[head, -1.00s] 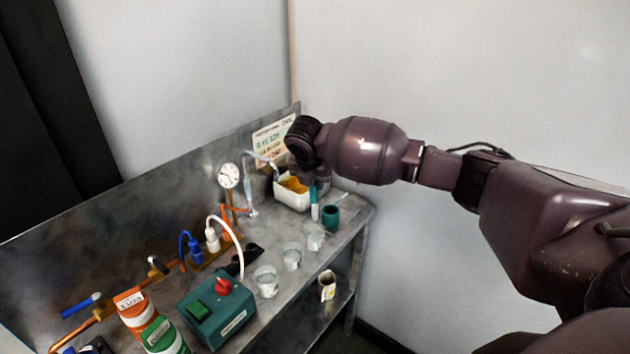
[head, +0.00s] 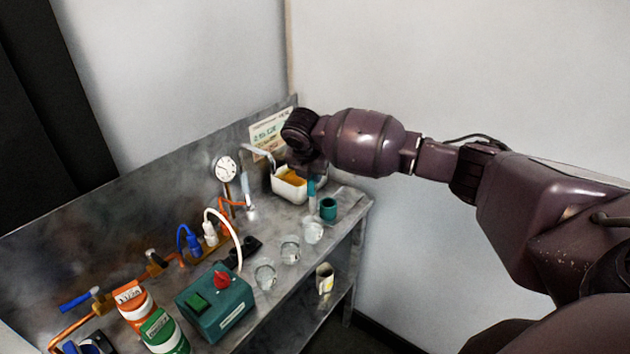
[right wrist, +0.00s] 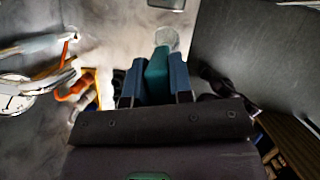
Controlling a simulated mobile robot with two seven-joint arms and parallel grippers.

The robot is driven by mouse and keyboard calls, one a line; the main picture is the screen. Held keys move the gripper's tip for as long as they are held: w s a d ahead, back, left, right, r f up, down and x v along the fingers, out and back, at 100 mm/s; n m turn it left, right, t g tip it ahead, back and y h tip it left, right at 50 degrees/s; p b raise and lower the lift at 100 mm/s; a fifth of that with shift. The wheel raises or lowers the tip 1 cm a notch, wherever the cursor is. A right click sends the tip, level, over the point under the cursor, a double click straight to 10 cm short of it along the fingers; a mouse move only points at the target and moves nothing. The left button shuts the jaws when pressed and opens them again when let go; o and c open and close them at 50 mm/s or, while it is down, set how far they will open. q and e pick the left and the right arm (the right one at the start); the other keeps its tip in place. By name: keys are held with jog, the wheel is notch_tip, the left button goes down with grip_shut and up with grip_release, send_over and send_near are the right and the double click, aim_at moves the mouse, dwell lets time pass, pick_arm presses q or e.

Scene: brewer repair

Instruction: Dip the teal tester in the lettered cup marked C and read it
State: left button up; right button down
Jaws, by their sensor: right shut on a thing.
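My right gripper (right wrist: 154,82) is shut on the teal tester (right wrist: 157,72), which sits between its two blue fingers. Three clear cups (head: 265,275) (head: 290,249) (head: 313,230) stand in a row along the bench's front. The farthest is closest to the tester. In the right wrist view a clear cup (right wrist: 166,39) shows just beyond the tester's tip. No letters on the cups are readable. My left gripper is out of view.
A green box with a red knob (head: 215,305), a gauge (head: 225,168) and hoses fill the left.

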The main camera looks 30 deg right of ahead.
jog(key=shift+r+g, duration=0.1)
jog(key=shift+g, duration=0.5)
jog(key=n+g, duration=0.1)
jog(key=g, duration=0.3)
jog(key=shift+g, duration=0.4)
dwell(0.4)
jog(key=t, duration=0.3)
jog(key=shift+s+m, duration=0.1)
jog(key=shift+m, duration=0.2)
jog(key=t, duration=0.3)
dwell(0.9)
